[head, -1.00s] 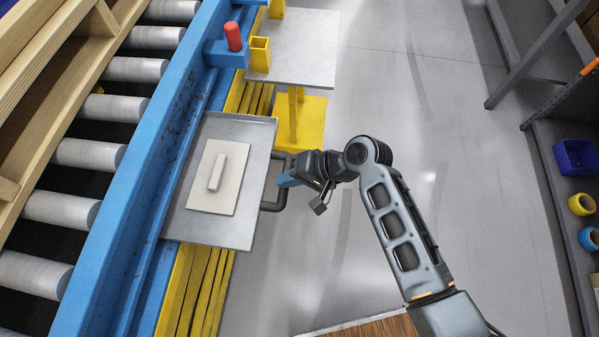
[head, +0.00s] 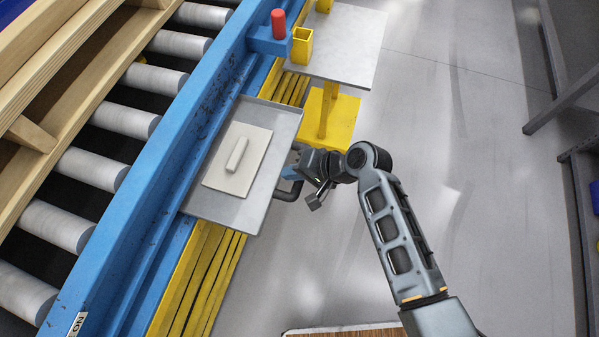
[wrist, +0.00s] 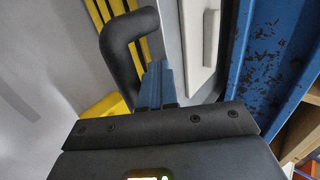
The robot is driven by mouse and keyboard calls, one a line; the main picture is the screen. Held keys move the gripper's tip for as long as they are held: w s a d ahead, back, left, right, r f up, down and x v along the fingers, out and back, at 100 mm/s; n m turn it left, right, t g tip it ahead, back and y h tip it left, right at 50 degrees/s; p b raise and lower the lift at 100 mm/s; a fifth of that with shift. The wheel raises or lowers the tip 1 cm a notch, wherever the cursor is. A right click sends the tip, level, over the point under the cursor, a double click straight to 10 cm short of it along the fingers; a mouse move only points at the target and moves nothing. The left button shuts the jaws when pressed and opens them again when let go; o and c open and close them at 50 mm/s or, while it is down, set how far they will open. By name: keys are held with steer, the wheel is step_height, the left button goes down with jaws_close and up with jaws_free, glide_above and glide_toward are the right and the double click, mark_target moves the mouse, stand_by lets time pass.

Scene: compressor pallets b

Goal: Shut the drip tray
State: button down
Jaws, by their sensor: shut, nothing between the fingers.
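The drip tray (head: 228,211) is a flat grey metal tray sticking out from the blue conveyor frame, left of centre in the head view. A cream plate with a raised bar (head: 223,176) lies on it. Its dark bar handle (head: 291,192) is on the right edge; it shows in the wrist view as a black curved bar (wrist: 121,62). My gripper (head: 291,167) is at this outer edge, beside the handle. Its blue fingers (wrist: 156,85) are shut and empty, pointing at the tray front. Whether the fingertips touch the tray is hidden.
A blue frame (head: 150,190) with rollers (head: 92,168) runs along the left. Yellow slats (head: 205,270) lie below the tray. A grey-topped yellow stand (head: 345,45) is beyond it, near a red cylinder (head: 278,22). The floor at right is clear up to a dark rack.

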steer(key=w+a+b, duration=0.1)
steer(key=w+a, duration=0.1)
steer(key=a, duration=0.3)
steer(key=w+a+b, duration=0.1)
steer(key=a, duration=0.4)
steer(key=w+a+b, duration=0.1)
steer(key=w+a, duration=0.1)
steer(key=a, duration=0.3)
steer(key=shift+w+a+b, duration=0.25)
steer(key=shift+w+b, duration=0.1)
steer(key=shift+b, duration=0.05)
